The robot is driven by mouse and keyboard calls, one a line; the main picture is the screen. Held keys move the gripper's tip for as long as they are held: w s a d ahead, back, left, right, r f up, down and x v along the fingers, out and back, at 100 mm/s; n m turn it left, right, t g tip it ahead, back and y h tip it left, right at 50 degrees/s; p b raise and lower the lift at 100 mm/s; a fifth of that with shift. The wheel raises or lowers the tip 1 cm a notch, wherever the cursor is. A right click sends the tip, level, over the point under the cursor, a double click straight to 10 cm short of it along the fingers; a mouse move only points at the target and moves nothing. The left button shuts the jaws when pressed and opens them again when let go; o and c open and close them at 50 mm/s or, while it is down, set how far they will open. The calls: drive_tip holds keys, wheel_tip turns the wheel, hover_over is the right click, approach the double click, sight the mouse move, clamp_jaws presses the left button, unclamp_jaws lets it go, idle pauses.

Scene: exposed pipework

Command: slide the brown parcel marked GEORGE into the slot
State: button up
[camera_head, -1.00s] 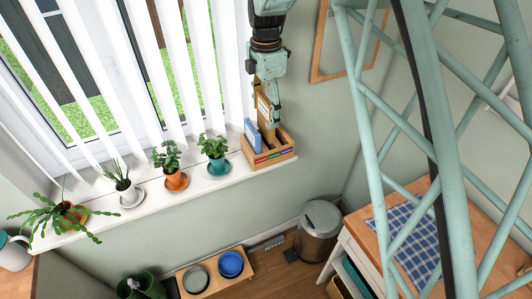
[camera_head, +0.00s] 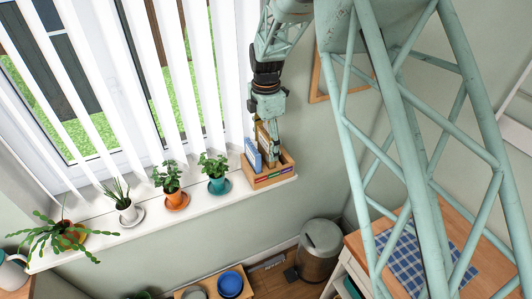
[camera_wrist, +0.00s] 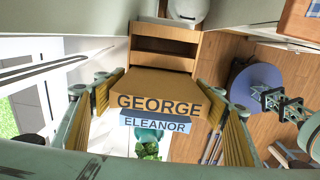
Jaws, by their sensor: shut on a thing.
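The brown parcel marked GEORGE (camera_wrist: 160,104) is between the two fingers of my gripper (camera_wrist: 163,108), which is shut on it. In the head view the brown parcel (camera_head: 264,134) stands upright, with its lower part at the wooden rack (camera_head: 270,180) on the right end of the windowsill. How deep it sits in its slot is hidden. The rack also shows in the wrist view (camera_wrist: 165,46), with an empty stretch beyond the parcel. A blue parcel marked ELEANOR (camera_wrist: 155,124) stands beside the brown one; it shows in the rack in the head view (camera_head: 252,154).
A plant in a teal pot (camera_head: 216,184) stands just left of the rack, with an orange-potted plant (camera_head: 175,200) and others further left. White blinds (camera_head: 205,70) hang close behind. A bin (camera_head: 320,250) stands on the floor below.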

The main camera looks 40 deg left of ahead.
sight(266, 133)
drive_tip(key=shift+f, duration=1.9)
drive_tip(key=shift+f, duration=0.1)
drive_tip(key=o, duration=0.8)
drive_tip(key=shift+o, duration=0.2)
drive_tip(key=shift+r+b, duration=0.35)
drive_tip(key=shift+r, duration=5.8)
drive_tip(key=shift+d, duration=0.1)
